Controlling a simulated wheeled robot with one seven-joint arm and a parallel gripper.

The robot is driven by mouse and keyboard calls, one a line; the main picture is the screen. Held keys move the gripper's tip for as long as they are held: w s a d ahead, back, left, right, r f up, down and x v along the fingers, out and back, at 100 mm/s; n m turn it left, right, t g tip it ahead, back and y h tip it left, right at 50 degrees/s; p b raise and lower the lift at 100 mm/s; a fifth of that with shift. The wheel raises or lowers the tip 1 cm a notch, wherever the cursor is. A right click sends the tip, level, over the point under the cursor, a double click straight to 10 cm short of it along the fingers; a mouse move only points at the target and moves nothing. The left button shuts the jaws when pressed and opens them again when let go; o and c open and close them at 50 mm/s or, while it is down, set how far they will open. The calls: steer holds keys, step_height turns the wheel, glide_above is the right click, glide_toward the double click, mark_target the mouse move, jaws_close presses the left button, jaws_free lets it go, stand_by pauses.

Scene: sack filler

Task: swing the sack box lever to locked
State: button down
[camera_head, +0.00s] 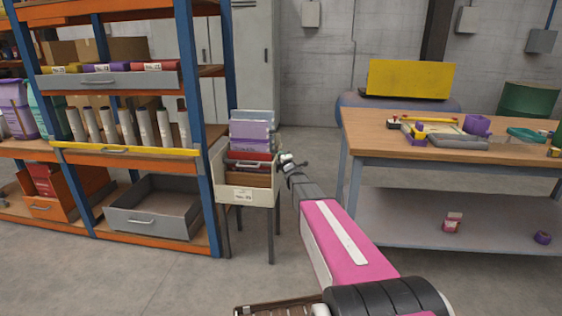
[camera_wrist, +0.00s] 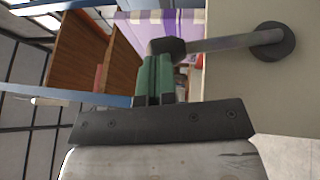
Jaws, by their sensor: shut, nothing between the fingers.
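The sack box (camera_head: 236,193) is a cream box on a dark-legged stand, with purple packs and a red one in it. Its cream side wall also fills the right of the wrist view (camera_wrist: 238,85). On that wall the lever (camera_wrist: 225,42) is a grey rod running from a dark round pivot to a dark knob. My gripper (camera_wrist: 158,62) has its green-padded fingers together and empty, right beside the knob; I cannot tell whether they touch. In the head view my gripper (camera_head: 287,163) is at the box's right side, and the lever is hard to make out there.
A shelf rack (camera_head: 187,80) with drawers and tubes stands left of the box. A workbench (camera_head: 390,141) with trays and a yellow panel (camera_head: 408,79) behind it stands to the right. Grey cabinets are behind. The floor between box and bench is clear.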

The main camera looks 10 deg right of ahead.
steer(key=shift+w+d+r, duration=0.2)
steer(key=shift+w+r, duration=0.05)
steer(key=shift+w, duration=0.4)
steer(key=shift+w+d+r, duration=0.2)
steer(key=shift+w+r, duration=0.05)
steer(key=shift+w, duration=0.4)
steer(key=shift+w, duration=0.1)
steer(key=r+v, duration=0.3)
steer(key=v, duration=1.1)
steer(key=s+f+m+g+h, duration=0.5)
steer(key=s+f+m+g, duration=0.5)
steer(key=s+f+m, duration=0.3)
steer(key=s+a+f+m+g, duration=0.1)
steer(key=s+m+g, duration=0.1)
steer(key=s, duration=0.4)
steer(key=s+a+f+m+g+y, duration=0.1)
steer(key=s+a+f+m+g, duration=0.1)
steer(key=s, duration=0.5)
steer(key=s+a+f+m+g, duration=0.2)
steer(key=s+m+g, duration=0.1)
steer(key=s+g, duration=0.2)
steer(key=shift+s+f+m+g+y, duration=0.2)
steer(key=shift+s+m+g+y, duration=0.2)
steer(key=shift+s, duration=0.7)
steer(key=shift+a, duration=0.1)
